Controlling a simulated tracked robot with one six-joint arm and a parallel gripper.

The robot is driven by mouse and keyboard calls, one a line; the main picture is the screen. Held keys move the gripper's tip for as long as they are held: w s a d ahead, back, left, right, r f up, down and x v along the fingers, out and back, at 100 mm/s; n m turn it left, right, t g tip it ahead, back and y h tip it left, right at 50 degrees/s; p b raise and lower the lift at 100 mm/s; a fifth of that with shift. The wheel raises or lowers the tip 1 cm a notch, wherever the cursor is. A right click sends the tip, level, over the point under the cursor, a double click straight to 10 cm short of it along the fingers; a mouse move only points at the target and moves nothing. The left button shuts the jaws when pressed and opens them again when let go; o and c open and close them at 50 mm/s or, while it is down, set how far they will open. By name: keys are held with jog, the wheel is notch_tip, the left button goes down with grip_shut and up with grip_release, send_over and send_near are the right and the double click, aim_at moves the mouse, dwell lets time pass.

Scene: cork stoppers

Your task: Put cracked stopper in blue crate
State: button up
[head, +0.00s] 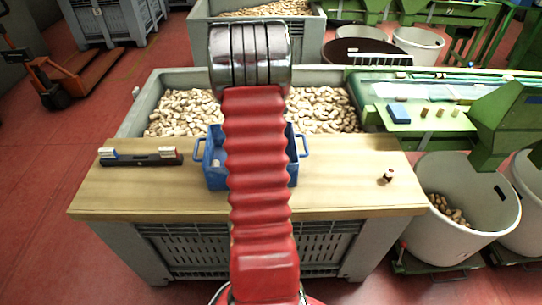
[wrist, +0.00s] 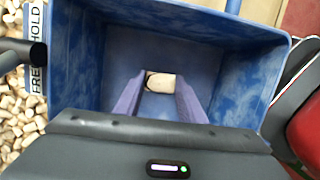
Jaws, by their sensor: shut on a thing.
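The pale cork stopper (wrist: 162,86) shows in the wrist view between my fingertips, with a dark mark at its left end. My gripper (wrist: 158,88) is shut on it. The blue crate (wrist: 245,85) surrounds the fingers in the wrist view, and its bare floor lies below the stopper. I cannot tell how high the stopper is above the floor. In the head view the blue crate (head: 214,181) stands on the wooden table, and my red arm hides its middle and my gripper.
The wooden table (head: 165,195) has a dark rack (head: 140,160) with light and reddish blocks at left. A small dark-and-light piece (head: 388,176) stands at right. A grey bin of corks (head: 183,112) is behind. A white bucket (head: 465,215) stands right. Bare tabletop flanks the crate.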

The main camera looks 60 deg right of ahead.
jog(key=shift+f, duration=0.1)
jog(key=o, duration=1.1)
jog(key=v, duration=1.2)
